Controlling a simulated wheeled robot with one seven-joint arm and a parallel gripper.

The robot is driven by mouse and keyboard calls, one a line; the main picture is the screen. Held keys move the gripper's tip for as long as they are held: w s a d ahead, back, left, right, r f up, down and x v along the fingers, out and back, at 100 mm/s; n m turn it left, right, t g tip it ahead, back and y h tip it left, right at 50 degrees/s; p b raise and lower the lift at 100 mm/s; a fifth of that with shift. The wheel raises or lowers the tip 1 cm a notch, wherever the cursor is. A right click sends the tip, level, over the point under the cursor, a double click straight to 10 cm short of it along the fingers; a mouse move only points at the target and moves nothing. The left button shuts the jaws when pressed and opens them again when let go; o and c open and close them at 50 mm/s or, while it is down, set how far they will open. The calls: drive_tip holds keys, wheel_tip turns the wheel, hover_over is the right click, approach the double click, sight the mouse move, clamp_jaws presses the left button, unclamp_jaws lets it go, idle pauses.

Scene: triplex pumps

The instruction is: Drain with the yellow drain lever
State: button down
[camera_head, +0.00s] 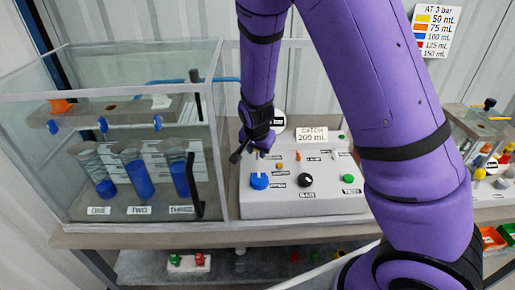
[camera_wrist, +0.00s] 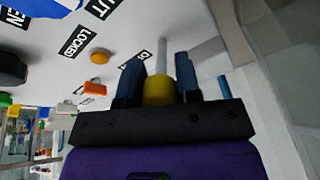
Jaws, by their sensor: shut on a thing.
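The yellow drain lever (camera_wrist: 158,90) shows in the wrist view as a yellow knob with a pale grey rod rising from it. My gripper (camera_wrist: 160,77) has one dark finger on each side of the knob and is shut on it. In the head view my gripper (camera_head: 250,152) is at the upper left of the sloped grey control panel (camera_head: 330,208). The lever is mostly hidden there by the gripper. The lever's exact angle cannot be told.
The panel carries a blue knob (camera_head: 259,181), a black knob (camera_head: 305,180) and a green button (camera_head: 348,178). A glass case (camera_head: 70,190) with three partly blue-filled cylinders stands close on the left. A sign reading 200 mL (camera_head: 312,135) stands behind the panel.

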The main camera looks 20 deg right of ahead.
drive_tip(key=shift+s, duration=0.1)
idle(0.3)
drive_tip(key=c, duration=0.8)
unclamp_jaws()
drive_tip(key=v, duration=1)
drive_tip(key=shift+s+r, duration=0.3)
drive_tip(key=shift+a, duration=0.15)
drive_tip(key=s+d+r+n+t, duration=0.1)
drive_tip(key=s+d+r+n, duration=0.3)
drive_tip(key=s+r, duration=0.6)
drive_tip(key=s+d+r+n+t+y, duration=0.1)
drive_tip(key=s+d+r+n, duration=0.3)
drive_tip(key=s+r, duration=0.7)
drive_tip(key=shift+s+d+n, duration=0.2)
drive_tip(key=shift+s+n, duration=0.3)
drive_tip(key=shift+s, duration=1.45)
